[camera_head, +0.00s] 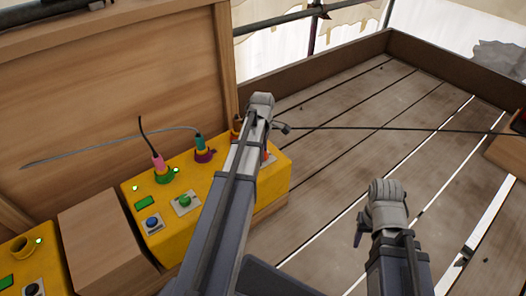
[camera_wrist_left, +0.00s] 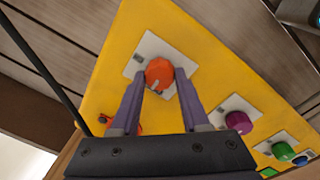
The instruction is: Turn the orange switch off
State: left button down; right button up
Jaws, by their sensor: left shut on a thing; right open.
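The orange switch is a round knob (camera_wrist_left: 159,74) on a white plate (camera_wrist_left: 150,50), set in a yellow panel box (camera_head: 277,183). In the left wrist view, the fingers of my left gripper (camera_wrist_left: 161,82) stand on either side of the knob and are shut on it. In the head view, my left arm reaches over the box's right end and hides most of the knob and the fingertips. My right gripper (camera_head: 366,228) is open and empty, above the wooden deck and apart from the box.
A purple knob (camera_wrist_left: 238,120) and a green knob (camera_head: 184,200) sit on the same panel. Plugs with cables stand in its sockets: a pink one (camera_head: 158,162) and a teal one (camera_head: 199,143). A wooden block (camera_head: 100,240) stands left of the box. The deck (camera_head: 335,160) at right is mostly clear.

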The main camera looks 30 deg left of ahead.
dwell(0.4)
pick_arm(q)
jog(key=shift+c, duration=2)
grip_release()
jog(key=shift+r, duration=0.1)
notch_tip(320, 180, up, 8)
jog(key=p, duration=0.8)
jog(key=shift+s, duration=0.15)
jog(key=shift+f, duration=0.2)
jog(key=shift+d, duration=0.1)
